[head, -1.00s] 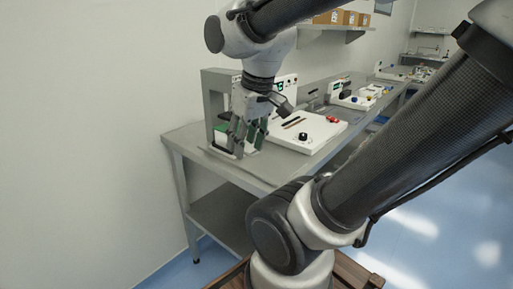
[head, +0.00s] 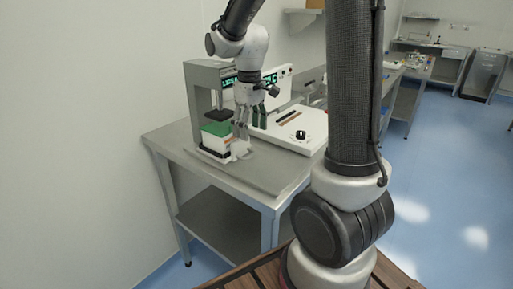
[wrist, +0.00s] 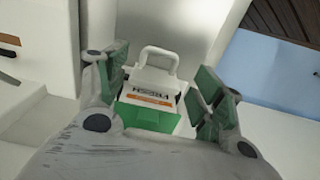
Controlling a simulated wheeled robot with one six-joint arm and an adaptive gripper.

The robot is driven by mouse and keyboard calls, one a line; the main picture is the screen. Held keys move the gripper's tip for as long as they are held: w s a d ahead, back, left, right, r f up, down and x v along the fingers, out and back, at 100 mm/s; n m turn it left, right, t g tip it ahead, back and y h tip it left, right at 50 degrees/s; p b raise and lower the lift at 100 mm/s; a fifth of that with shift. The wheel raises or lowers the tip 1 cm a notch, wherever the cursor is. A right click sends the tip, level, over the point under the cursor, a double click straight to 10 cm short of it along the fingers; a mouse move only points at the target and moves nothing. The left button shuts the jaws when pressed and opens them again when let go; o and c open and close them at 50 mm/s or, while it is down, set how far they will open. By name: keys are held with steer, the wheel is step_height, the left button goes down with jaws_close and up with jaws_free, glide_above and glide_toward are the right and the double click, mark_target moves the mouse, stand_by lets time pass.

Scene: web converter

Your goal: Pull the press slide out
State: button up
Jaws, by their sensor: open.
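The press (head: 196,92) is a grey frame at the left end of the bench. Its slide (head: 213,154) is a low white tray under the frame, carrying a green-topped block (head: 217,129). In the wrist view the slide shows its white U-shaped handle (wrist: 158,51), a label with an orange stripe, and the green block (wrist: 145,117). My gripper (head: 251,127) is open and empty, just right of the block and above the handle end. In the wrist view its green-padded fingers (wrist: 162,78) stand apart on either side of the slide, with the handle between and beyond them.
A white panel (head: 285,140) with a black knob and dark slots lies right of my gripper on the steel bench (head: 255,178). A white display unit stands behind it. A wall is close on the left.

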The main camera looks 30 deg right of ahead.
mark_target(251, 154)
step_height(251, 154, down, 8)
steer(key=shift+r, duration=0.1)
stand_by(0.4)
steer(key=shift+c, duration=0.4)
steer(key=c, duration=1.1)
steer(key=shift+s, duration=0.1)
